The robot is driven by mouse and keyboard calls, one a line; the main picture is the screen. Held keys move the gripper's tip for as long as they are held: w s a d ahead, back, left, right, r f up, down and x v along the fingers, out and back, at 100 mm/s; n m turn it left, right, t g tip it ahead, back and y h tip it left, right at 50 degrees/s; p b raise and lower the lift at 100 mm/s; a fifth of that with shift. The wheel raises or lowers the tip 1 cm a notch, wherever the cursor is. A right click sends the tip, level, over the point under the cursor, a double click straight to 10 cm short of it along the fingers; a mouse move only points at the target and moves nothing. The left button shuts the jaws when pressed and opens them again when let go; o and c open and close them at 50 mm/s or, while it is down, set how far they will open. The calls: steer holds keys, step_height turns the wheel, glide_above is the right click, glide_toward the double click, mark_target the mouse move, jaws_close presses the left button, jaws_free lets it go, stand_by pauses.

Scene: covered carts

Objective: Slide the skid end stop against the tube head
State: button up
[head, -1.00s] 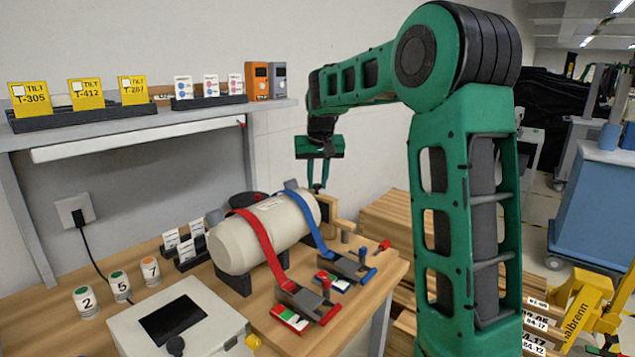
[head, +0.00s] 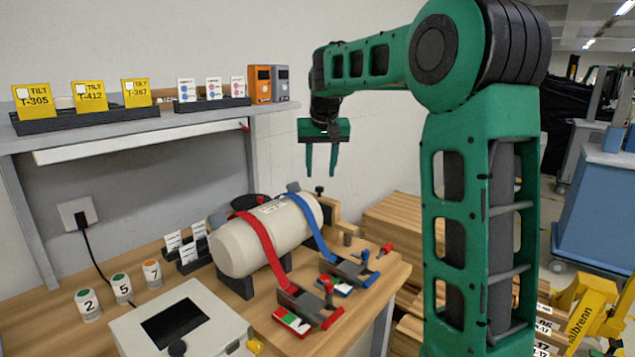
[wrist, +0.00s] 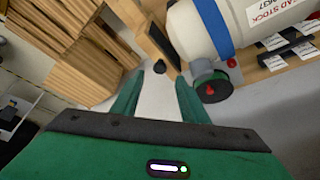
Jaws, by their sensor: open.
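A cream tube (head: 235,250) lies in dark cradles on the wooden bench, under a red strap (head: 262,245) and a blue strap (head: 312,225). Its right end is the tube head. The wooden end stop (head: 333,214), with a dark knob (head: 319,190), stands just beyond that head. In the wrist view the end stop (wrist: 146,38) shows a dark face beside the tube (wrist: 190,35); I cannot tell whether they touch. My gripper (head: 321,174) is open and empty above the end stop, pointing down, with clear air between. Its fingers (wrist: 160,80) also show in the wrist view.
Red (head: 308,303) and blue (head: 348,268) strap ratchets sit at the bench front. A grey box (head: 180,325), numbered pots and card holders stand to the left. A shelf (head: 150,122) runs along the wall. Stacked timber (head: 390,225) lies beyond the bench's right end.

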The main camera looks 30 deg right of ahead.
steer(key=shift+v, duration=2.35)
steer(key=shift+w, duration=0.1)
steer(key=c, duration=0.5)
steer(key=w+d+m, duration=0.1)
steer(key=w, duration=0.1)
steer(key=w+d+m, duration=0.1)
steer(key=w, duration=0.1)
steer(key=w+d+m+g+h, duration=0.1)
steer(key=w, duration=0.1)
steer(key=shift+d+r+m, duration=0.3)
steer(key=shift+d+r, duration=0.05)
jaws_close()
step_height(320, 180, down, 10)
